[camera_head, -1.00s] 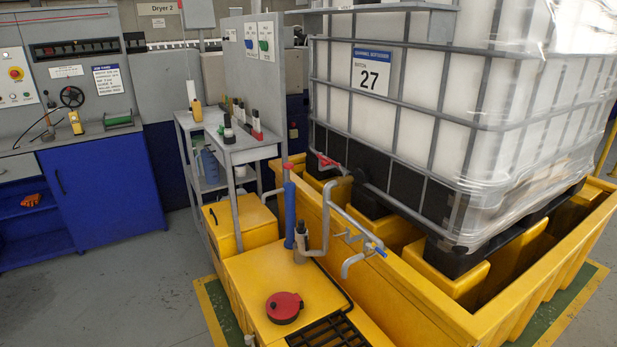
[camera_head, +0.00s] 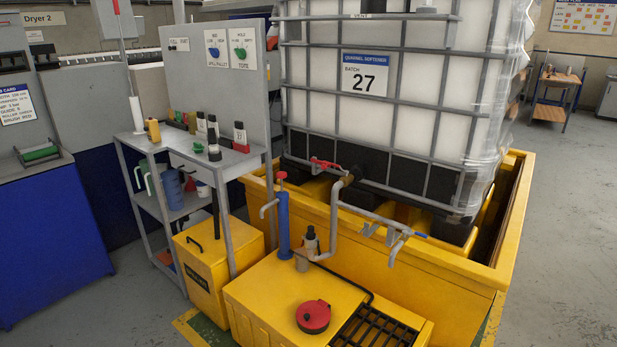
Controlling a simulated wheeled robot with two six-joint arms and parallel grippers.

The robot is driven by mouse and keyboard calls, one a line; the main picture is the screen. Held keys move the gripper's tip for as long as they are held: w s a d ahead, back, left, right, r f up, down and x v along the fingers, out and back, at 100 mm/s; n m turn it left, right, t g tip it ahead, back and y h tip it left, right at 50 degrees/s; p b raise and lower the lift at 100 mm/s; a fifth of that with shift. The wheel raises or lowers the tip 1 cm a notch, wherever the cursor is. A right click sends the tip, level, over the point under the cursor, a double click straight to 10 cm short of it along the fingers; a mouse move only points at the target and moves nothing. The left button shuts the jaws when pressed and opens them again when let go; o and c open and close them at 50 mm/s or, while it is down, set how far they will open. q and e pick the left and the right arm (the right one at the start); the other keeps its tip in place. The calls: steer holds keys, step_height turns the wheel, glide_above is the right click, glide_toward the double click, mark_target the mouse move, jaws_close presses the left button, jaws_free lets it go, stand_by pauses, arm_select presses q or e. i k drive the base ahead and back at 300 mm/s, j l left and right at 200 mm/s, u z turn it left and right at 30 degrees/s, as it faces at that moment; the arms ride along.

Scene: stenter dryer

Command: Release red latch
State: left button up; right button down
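Several red parts show, and I cannot tell which is the latch. A red valve handle (camera_head: 325,163) sits on the pipe at the lower front of the white caged container (camera_head: 430,60). A red knob (camera_head: 281,177) tops the blue upright cylinder (camera_head: 283,222) on the yellow tank (camera_head: 262,290). A round red cap (camera_head: 313,316), with a dark patch on it, lies on the tank's top near its front. Neither of my grippers is in view, and nothing touches these parts.
A yellow bund (camera_head: 470,270) surrounds the container's base. A grey bench (camera_head: 228,148) with bottles and a yellow box (camera_head: 200,262) stand left. Grey floor is open at lower left.

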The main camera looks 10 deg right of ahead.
mark_target(323, 165)
steer(key=i+j, duration=0.2)
steer(key=i+j+z, duration=0.15)
steer(key=j, duration=0.25)
steer(key=i+j, duration=0.2)
steer(key=i+j+z, duration=0.1)
steer(key=j, duration=0.35)
steer(key=i+j+z, duration=0.1)
steer(key=i+j, duration=0.3)
steer(key=j, duration=0.3)
steer(key=i+j+z, duration=0.1)
steer(key=j, duration=0.2)
steer(key=i+j+z, duration=0.1)
steer(key=i+j, duration=0.45)
steer(key=i, duration=0.1)
